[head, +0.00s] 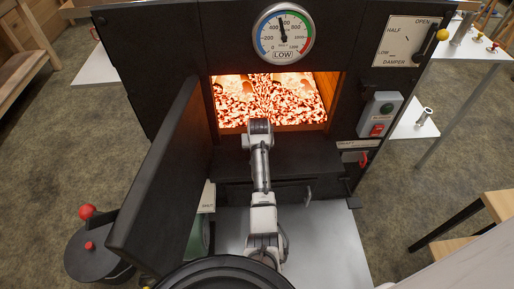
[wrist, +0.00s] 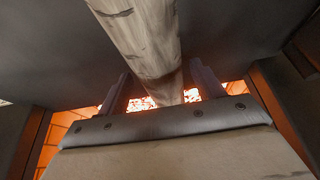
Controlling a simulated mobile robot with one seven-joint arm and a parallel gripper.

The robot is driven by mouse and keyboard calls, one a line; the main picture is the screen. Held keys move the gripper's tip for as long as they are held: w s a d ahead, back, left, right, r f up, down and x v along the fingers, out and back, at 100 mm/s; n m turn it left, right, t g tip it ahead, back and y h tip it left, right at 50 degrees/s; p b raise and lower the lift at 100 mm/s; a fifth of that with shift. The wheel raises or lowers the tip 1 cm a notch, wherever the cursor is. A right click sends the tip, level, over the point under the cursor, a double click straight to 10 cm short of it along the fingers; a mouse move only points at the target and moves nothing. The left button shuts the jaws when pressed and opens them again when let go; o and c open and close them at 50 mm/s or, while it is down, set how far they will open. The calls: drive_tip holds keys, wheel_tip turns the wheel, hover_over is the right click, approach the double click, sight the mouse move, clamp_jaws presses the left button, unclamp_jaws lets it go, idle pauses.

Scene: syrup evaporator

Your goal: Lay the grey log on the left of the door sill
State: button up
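The grey log (wrist: 145,40) shows in the wrist view, pale with darker marks, running from the top edge towards the glow between my fingers. In the head view the log does not show; my arm covers that strip of the sill. My gripper (wrist: 161,85) has its two fingers apart, one on each side of the log's far end, with bright gaps between. In the head view my gripper (head: 259,124) is at the firebox mouth, above the black door sill (head: 298,152). Whether the log rests fully on the sill cannot be told.
The firebox door (head: 165,165) stands swung open to the left of my arm. Embers glow in the firebox (head: 305,100). A gauge (head: 283,33), a switch box (head: 380,114) and a draft lever (head: 363,160) are on the front. A dark pot (head: 95,255) stands at lower left.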

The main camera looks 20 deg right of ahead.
drive_tip(key=shift+o, duration=0.5)
drive_tip(key=shift+f, duration=0.1)
drive_tip(key=b+v, duration=0.1)
drive_tip(key=v, duration=1.3)
